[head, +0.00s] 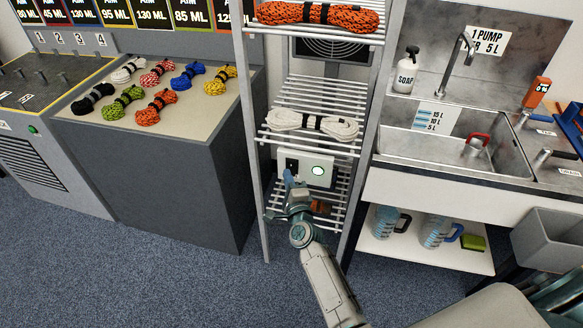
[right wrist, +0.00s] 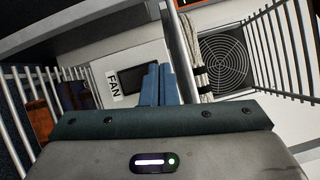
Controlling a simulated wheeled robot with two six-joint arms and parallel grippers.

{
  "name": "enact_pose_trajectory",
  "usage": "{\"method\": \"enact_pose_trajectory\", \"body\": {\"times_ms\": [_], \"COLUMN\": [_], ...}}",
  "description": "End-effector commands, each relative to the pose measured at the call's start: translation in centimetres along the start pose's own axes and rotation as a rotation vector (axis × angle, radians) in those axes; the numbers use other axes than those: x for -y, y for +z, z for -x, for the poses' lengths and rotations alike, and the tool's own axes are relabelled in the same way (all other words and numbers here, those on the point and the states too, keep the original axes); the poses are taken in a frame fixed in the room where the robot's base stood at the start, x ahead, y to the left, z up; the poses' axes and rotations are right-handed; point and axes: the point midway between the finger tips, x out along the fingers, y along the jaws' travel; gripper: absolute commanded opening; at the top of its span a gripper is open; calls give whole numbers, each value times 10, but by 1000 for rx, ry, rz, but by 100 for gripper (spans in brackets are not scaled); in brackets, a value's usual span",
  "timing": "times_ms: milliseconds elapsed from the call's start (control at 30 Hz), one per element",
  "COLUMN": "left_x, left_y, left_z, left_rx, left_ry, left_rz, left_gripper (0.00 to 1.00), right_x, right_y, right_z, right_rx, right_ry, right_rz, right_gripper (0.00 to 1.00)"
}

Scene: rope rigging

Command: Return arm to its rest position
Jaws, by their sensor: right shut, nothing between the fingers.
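My right arm reaches up from the bottom centre of the head view. I cannot tell whether the fingertips touch the box. My left gripper is not in view.
The wire rack (head: 249,130) surrounds the gripper with posts and shelves. White rope (head: 290,120) and orange rope (head: 318,14) lie above. A fan grille (right wrist: 224,62) is behind. Several rope bundles lie on the left counter (head: 185,115); the sink (head: 450,147) is right. Carpet (head: 150,270) is clear.

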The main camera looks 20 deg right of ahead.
Motion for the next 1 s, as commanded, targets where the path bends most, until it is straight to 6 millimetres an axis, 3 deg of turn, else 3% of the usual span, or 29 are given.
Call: {"method": "enact_pose_trajectory", "body": {"times_ms": [333,467,567,667,800,1000], "left_x": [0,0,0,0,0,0], "left_y": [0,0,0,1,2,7], "left_z": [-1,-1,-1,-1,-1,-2], "left_rx": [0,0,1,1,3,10], "left_ry": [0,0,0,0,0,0], "left_rz": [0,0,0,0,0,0], "left_gripper": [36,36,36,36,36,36], "right_x": [-1,-24,-72,-135,-221,-322], "right_y": [0,-5,-15,-30,-57,-102], "right_z": [0,7,26,58,118,227], "right_rx": [0,7,28,72,166,353], "right_ry": [1,47,144,280,476,740], "right_rz": [2,60,187,363,613,928], "right_gripper": [0,0,0,0,0,0]}}
